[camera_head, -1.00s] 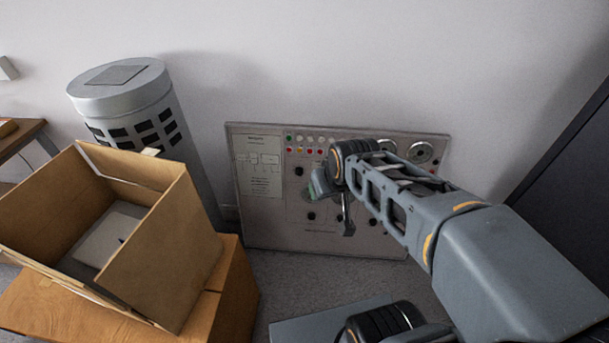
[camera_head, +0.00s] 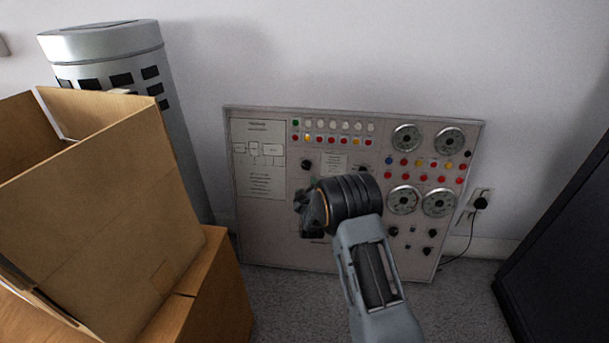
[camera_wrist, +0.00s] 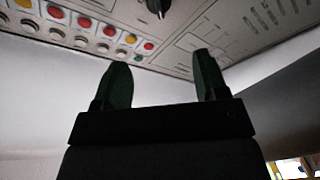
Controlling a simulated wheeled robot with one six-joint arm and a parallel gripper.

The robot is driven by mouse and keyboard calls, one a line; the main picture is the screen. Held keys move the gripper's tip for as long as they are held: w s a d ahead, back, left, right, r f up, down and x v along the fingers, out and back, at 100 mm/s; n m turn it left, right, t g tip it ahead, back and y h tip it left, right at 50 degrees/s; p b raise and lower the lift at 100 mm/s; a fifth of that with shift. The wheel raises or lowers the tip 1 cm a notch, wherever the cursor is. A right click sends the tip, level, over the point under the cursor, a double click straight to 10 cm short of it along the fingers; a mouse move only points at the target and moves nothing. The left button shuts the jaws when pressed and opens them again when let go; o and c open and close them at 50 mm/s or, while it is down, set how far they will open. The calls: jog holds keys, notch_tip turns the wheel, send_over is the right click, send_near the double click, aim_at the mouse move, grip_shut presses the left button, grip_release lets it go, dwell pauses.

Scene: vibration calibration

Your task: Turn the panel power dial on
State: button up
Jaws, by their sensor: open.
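The grey control panel (camera_head: 270,235) stands against the wall in the head view. It bears several black dials, including one at the upper middle (camera_head: 307,165) and several at lower right (camera_head: 430,234). I cannot tell which is the power dial. My gripper (camera_head: 306,210) is in front of the panel's middle, mostly hidden by my wrist joint. In the wrist view my gripper (camera_wrist: 160,62) has its two dark green fingers apart with nothing between them. A black dial (camera_wrist: 158,7) shows at the top edge there, beyond the fingertips and apart from them.
A dark cabinet (camera_head: 560,240) stands at right. A plugged wall socket (camera_head: 482,198) is beside the panel. Carpet (camera_head: 465,300) is bare at lower right.

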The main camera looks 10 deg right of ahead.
aim_at(305, 166)
jog(key=w+b, duration=0.1)
jog(key=w, duration=0.3)
jog(key=w+d+b, duration=0.1)
jog(key=w, duration=0.3)
jog(key=w+b, duration=0.1)
jog(key=w, duration=0.4)
jog(key=shift+w+d+f, duration=0.1)
jog(key=shift+d+f, duration=0.05)
jog(key=shift+d, duration=0.15)
jog(key=c, duration=0.9)
